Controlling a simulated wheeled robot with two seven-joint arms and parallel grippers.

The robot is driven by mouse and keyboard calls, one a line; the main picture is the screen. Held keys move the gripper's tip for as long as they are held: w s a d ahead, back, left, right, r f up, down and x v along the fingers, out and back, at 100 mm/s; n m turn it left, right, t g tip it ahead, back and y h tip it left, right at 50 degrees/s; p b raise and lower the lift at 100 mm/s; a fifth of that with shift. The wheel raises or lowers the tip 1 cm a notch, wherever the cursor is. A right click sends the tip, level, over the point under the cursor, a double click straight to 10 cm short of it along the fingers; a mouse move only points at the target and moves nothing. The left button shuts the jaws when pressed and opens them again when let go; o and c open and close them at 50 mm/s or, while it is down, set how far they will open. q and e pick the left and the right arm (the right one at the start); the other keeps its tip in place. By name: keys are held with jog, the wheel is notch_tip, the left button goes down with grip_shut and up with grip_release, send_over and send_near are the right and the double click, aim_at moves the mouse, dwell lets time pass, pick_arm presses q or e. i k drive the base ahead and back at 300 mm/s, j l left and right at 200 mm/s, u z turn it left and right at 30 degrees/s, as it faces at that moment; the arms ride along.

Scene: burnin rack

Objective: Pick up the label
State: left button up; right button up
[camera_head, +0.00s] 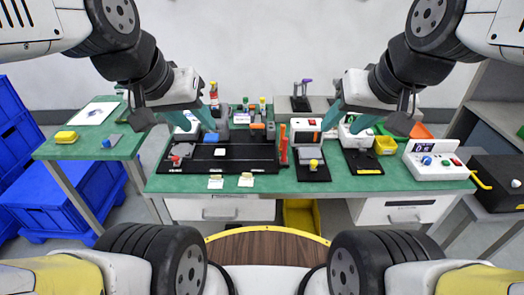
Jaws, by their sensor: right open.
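Two small pale label-like tags lie at the front edge of the green bench: one white tag (215,182) and one cream tag (246,180). Their print is too small to read, and I cannot tell which is the label. My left gripper (197,120) hangs above the back left of the bench, its teal fingers apart with nothing seen between them. My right gripper (346,119) is open and empty above the back right of the bench. Both are well behind the tags and touch neither.
A black tray (250,165) fills the bench's left middle. Black fixtures (313,172) stand right of it, then a white instrument (436,160). A side table (95,143) holds a yellow block (66,137). The bench's front strip (385,184) is mostly clear.

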aim_at(216, 181)
jog(key=k+j, duration=0.1)
jog(key=j, duration=0.35)
jog(key=k+j, duration=0.15)
jog(key=j, duration=0.35)
jog(key=k+j, duration=0.1)
jog(key=j, duration=0.35)
jog(key=k+j, duration=0.1)
jog(key=j, duration=0.35)
